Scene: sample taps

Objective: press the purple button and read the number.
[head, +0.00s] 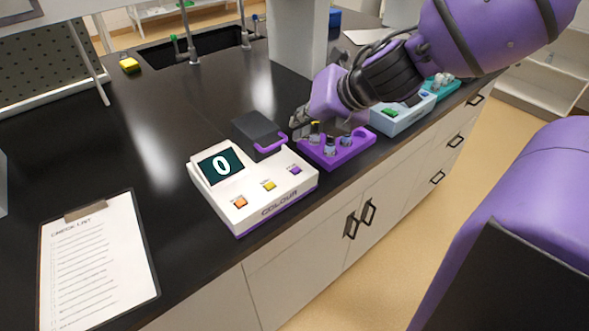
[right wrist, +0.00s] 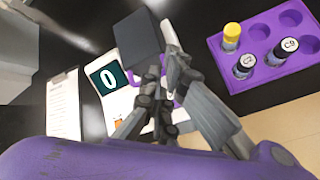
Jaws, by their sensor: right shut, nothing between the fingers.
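The white colour meter (head: 250,185) stands on the black bench, with a dark screen (head: 221,166) that reads 0. Its front row has an orange button (head: 240,202), a yellow button (head: 269,186) and the purple button (head: 295,170) at the right end. In the right wrist view the screen (right wrist: 108,78) also reads 0, and my gripper hides the purple button. My right gripper (head: 300,126) is shut and empty, behind and above the meter's right end, near the dark lid. In the right wrist view its fingers (right wrist: 168,55) point toward the meter. My left gripper is not in view.
A purple rack (head: 352,153) with several vials stands right of the meter, close to my right gripper. A dark grey lid with a purple handle (head: 270,147) rises behind the meter. A clipboard (head: 95,260) lies at front left. A light blue box (head: 405,117) stands further right.

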